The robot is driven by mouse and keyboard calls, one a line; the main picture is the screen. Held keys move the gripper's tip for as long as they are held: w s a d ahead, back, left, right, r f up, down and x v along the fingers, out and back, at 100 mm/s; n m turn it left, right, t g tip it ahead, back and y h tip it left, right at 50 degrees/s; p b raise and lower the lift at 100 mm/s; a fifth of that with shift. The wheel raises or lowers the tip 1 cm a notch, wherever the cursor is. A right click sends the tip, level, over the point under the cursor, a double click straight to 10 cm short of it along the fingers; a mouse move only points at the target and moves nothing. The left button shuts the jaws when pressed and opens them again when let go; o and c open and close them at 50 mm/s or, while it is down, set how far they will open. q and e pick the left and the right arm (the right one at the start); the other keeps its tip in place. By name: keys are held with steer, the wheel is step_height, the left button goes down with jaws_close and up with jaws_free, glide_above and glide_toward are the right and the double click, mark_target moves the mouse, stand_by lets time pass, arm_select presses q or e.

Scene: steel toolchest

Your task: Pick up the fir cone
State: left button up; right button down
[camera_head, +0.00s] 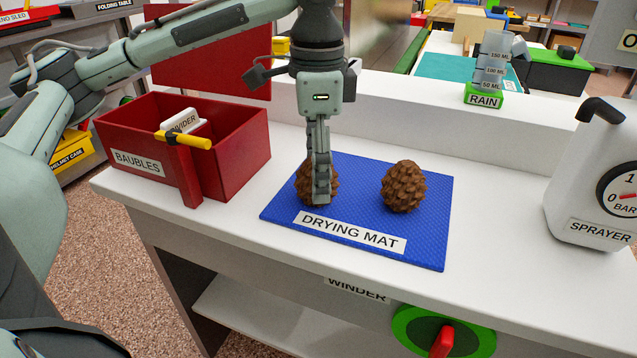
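Two brown fir cones rest on the blue drying mat (432,235). The right-hand fir cone (403,187) stands clear with nothing touching it. The left-hand fir cone (303,186) is partly hidden behind my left gripper (321,196). My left gripper points straight down, with its fingers in front of or around that cone and their tips low near the mat. The fingers are seen edge-on, so their gap and any contact with the cone cannot be told. My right gripper is not in view.
A red baubles box (236,155) with its lid up stands left of the mat, holding a white divider (183,122). A yellow-handled bar (183,140) is at its front. A sprayer (592,180) stands at right. A rain gauge (486,85) stands behind on the ledge.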

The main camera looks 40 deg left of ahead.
arm_select(q)
steer(key=shift+f, duration=1.35)
steer(key=c, duration=1.1)
steer(key=shift+r, duration=0.1)
